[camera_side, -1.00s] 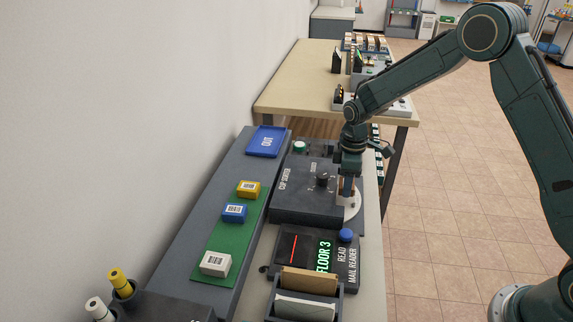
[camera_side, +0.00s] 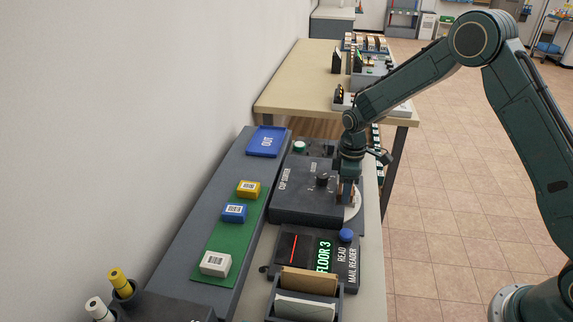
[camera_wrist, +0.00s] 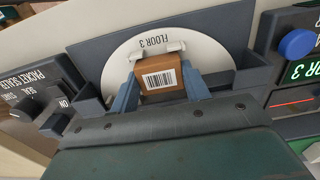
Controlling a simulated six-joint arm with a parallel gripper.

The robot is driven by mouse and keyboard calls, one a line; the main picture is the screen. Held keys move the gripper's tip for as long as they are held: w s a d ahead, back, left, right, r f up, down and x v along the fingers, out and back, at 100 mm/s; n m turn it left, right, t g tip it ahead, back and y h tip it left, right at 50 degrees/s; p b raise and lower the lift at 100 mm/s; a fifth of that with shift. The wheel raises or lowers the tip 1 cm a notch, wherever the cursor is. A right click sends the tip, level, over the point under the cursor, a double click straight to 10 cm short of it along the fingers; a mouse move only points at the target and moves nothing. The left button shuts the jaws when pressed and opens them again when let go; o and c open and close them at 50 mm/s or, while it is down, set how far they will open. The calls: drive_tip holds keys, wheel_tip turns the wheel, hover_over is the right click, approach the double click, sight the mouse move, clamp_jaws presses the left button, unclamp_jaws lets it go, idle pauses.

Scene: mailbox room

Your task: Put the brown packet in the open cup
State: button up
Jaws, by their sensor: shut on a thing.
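The brown packet (camera_wrist: 158,78), a small block with a white barcode label, is between the two blue fingers of my gripper (camera_wrist: 162,88) in the wrist view. My gripper is shut on it. The packet is at a white bracket-like rim (camera_wrist: 176,46) on the white disc (camera_wrist: 208,50) marked FLOOR 3, which looks like the open cup. I cannot tell how deep the packet sits in it. In the side view my gripper (camera_side: 347,192) points down over the right edge of the cup sorter (camera_side: 300,205), and the disc (camera_side: 353,203) shows partly behind the fingers.
The mail reader (camera_side: 315,258) with a blue button (camera_side: 345,235) stands in front of the sorter and shows FLOOR 3. Yellow (camera_side: 249,188), blue (camera_side: 234,212) and white (camera_side: 215,262) packets lie on a green mat (camera_side: 210,283) at left. A blue OUT tray (camera_side: 278,133) is behind them.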

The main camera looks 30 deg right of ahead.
drive_tip(key=shift+f, duration=0.4)
drive_tip(key=o, duration=1.3)
drive_tip(key=shift+r, duration=0.15)
drive_tip(key=shift+r, duration=2.9)
drive_tip(key=shift+r, duration=0.1)
